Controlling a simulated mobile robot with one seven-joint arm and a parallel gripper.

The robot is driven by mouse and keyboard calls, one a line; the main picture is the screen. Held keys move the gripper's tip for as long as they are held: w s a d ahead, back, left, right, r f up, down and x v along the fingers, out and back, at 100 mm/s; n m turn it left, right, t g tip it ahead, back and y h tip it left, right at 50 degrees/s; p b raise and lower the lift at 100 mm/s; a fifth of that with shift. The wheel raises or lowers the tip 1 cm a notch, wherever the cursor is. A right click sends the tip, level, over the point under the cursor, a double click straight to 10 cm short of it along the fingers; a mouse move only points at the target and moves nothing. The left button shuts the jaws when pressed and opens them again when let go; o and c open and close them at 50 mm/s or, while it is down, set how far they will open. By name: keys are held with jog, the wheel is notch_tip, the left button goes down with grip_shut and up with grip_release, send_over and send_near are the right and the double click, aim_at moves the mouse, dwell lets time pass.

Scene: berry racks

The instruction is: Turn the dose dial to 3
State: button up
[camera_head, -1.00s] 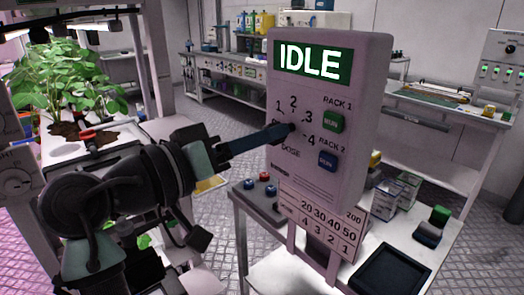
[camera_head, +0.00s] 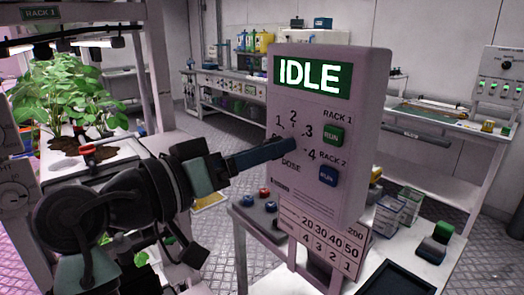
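The dosing panel (camera_head: 335,205) is a pale upright box. Its green screen (camera_head: 312,76) reads IDLE. The dose dial lies on the panel's front among the printed numbers 1 to 4, above the word DOSE. My gripper (camera_head: 292,146) reaches in from the left, with its dark fingertips at the dial's place. Whether the fingers touch or grip the dial cannot be told.
A number chart (camera_head: 325,235) stands below the panel. The bench holds red and blue knobs (camera_head: 264,193), boxes (camera_head: 392,212) and a dark tray (camera_head: 398,282). Plants (camera_head: 65,100) stand at left.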

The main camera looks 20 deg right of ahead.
jog(key=v, duration=1.3)
jog(key=shift+b, duration=0.4)
jog(key=shift+r, duration=0.1)
